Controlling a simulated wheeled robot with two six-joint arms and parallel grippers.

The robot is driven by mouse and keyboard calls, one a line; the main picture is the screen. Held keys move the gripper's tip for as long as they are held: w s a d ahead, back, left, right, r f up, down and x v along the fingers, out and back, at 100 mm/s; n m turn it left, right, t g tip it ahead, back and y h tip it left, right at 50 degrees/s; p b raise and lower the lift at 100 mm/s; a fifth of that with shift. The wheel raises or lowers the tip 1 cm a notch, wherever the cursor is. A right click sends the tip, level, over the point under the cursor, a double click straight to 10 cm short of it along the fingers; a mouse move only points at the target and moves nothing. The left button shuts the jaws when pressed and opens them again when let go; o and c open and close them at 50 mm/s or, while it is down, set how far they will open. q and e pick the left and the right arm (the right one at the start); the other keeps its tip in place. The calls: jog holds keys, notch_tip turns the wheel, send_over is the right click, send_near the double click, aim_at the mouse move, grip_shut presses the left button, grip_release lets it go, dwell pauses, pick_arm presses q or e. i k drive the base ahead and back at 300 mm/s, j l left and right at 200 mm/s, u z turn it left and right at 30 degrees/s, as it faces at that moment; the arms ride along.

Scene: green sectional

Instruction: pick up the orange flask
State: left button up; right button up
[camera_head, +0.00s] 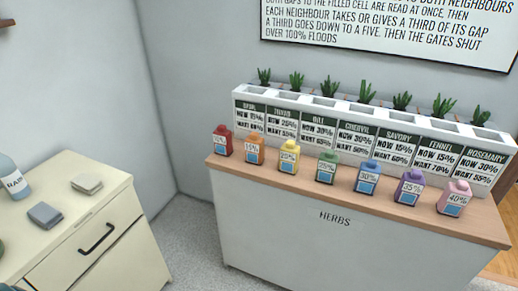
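The orange flask (254,149) stands upright on the wooden top of the herbs counter (340,185), second from the left in a row of coloured flasks. Its white label seems to read 15%, and blue shows below the number. A red flask (222,140) stands just left of it and a yellow flask (289,158) just right, with small gaps between. Neither of my grippers shows in the head view.
Green, blue, purple and pink flasks continue the row to the right. Behind it stands a white planter (375,118) with labelled cells and several plants. A cream cabinet (95,240) at left holds a RAIN bottle (14,180) and two folded cloths. Grey floor lies between.

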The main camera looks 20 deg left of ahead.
aim_at(254, 145)
jog(key=i+u, duration=0.2)
jog(key=i, duration=0.2)
jog(key=i+l+u, duration=0.25)
jog(key=i, duration=0.15)
jog(key=i+u, duration=0.2)
jog(key=i, duration=0.2)
